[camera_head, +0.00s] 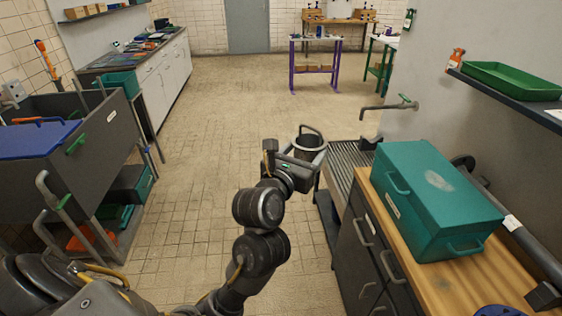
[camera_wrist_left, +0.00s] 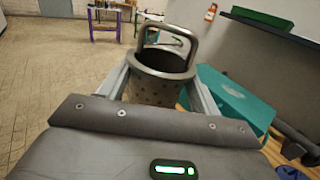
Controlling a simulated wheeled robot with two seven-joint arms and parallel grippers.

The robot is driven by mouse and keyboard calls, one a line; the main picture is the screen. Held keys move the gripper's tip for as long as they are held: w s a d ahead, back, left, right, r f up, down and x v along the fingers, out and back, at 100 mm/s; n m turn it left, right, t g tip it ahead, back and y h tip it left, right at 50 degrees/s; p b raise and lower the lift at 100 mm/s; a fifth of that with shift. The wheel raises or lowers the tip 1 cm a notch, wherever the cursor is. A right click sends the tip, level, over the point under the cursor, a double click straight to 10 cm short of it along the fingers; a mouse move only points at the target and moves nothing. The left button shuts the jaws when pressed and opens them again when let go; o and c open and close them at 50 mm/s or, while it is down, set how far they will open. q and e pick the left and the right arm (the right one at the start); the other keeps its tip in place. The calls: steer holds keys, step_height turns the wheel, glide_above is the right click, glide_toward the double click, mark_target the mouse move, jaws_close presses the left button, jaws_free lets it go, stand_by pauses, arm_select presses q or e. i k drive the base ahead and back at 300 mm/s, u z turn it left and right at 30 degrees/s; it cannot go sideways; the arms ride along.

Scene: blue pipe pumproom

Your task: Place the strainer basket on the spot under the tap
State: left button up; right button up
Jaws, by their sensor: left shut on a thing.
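The strainer basket (camera_head: 310,145) is a dark grey metal cup with small holes and a raised hoop handle. My left gripper (camera_head: 300,158) is shut on it and holds it upright in the air, at the left end of the grated drain bench. In the left wrist view the basket (camera_wrist_left: 160,85) sits between the two fingers, its handle up. The tap (camera_head: 385,107) has a green handle and juts left from the grey wall, to the right of and beyond the basket. The slatted grating (camera_head: 350,155) lies below the tap. The spot itself cannot be made out. My right gripper is not in view.
A teal toolbox (camera_head: 430,200) stands on the wooden-topped cabinet (camera_head: 400,240), close to the right of the grating. A green tray (camera_head: 512,81) rests on a wall shelf above. A grey cart (camera_head: 75,150) stands at the left. The tiled floor between is clear.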

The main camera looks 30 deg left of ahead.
mark_target(351, 170)
steer(key=u, duration=1.35)
steer(key=i, duration=5.75)
steer(key=z, duration=5.55)
